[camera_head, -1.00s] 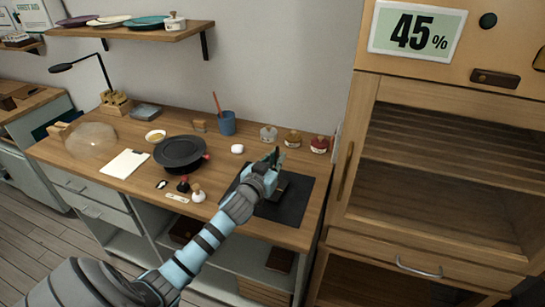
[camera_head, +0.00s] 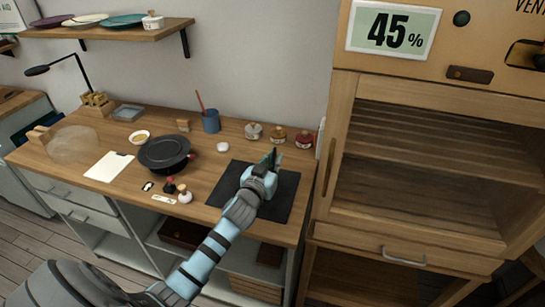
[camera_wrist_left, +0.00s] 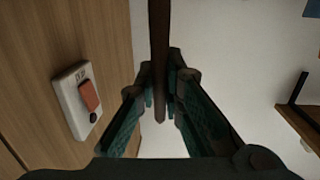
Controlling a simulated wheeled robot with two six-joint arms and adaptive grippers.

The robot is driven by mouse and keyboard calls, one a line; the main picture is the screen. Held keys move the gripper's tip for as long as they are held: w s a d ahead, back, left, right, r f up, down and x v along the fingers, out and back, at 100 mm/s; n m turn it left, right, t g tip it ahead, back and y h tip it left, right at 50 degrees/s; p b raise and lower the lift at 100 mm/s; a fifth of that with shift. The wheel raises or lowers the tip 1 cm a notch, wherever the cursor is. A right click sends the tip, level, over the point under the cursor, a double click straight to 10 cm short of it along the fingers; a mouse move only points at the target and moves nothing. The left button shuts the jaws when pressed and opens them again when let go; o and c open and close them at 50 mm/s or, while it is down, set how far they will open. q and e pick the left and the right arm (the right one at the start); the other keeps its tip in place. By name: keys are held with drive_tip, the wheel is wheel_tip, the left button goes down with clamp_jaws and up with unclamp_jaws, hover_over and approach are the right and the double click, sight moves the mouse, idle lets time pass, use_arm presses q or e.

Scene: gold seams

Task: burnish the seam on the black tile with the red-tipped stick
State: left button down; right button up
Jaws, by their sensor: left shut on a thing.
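My left gripper (camera_head: 272,160) is over the dark mat (camera_head: 232,181), near its back edge. In the left wrist view its fingers (camera_wrist_left: 162,95) are shut on a brown stick (camera_wrist_left: 159,50), whose lower end shows between them. The stick's other end runs out of that view, so I cannot see a red tip. I cannot make out the black tile or its seam; my gripper and forearm cover part of the mat. My right gripper is not in view.
A blue cup (camera_head: 211,122) holding a red stick stands at the back. Several lidded jars (camera_head: 277,137) line the back right. A black round pan-like dish (camera_head: 164,152) is left of the mat. A wooden cabinet (camera_head: 345,215) bounds the right; its switch (camera_wrist_left: 80,100) shows in the wrist view.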

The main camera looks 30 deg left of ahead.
sight(275, 147)
use_arm(q)
drive_tip(key=shift+r, duration=0.8)
drive_tip(key=shift+r+p, duration=3.1)
drive_tip(key=shift+p, duration=0.25)
drive_tip(key=shift+r+p, duration=0.35)
wheel_tip(275, 147, up, 4)
drive_tip(key=p, duration=0.3)
drive_tip(key=shift+f, duration=0.1)
